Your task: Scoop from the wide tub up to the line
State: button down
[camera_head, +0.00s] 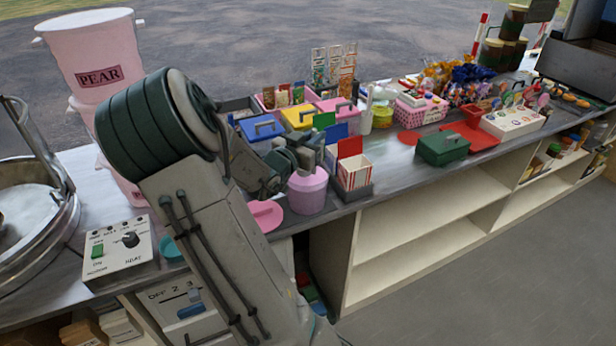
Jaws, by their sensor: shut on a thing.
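A pink tub (307,192) stands on the counter near its front edge, in the middle of the view. I cannot tell whether it is the wide tub, and no fill line shows on it. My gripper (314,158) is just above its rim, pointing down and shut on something. What it holds is hidden by the jaws and the tub. A pink round lid (265,215) lies on the counter to the left of the tub. A red-and-white striped box (354,172) stands just to the right of the tub. The tub's contents are not visible.
A green box (442,148) stands farther right. A control box (118,252) and a large metal bowl (35,225) are at the left. The counter's front edge is close to the tub.

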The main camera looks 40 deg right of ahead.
aim_at(314, 173)
jog(key=shift+f+b, duration=1.35)
jog(key=shift+f, duration=0.45)
jog(key=shift+r, duration=0.15)
notch_tip(314, 173, up, 8)
jog(key=p, duration=0.7)
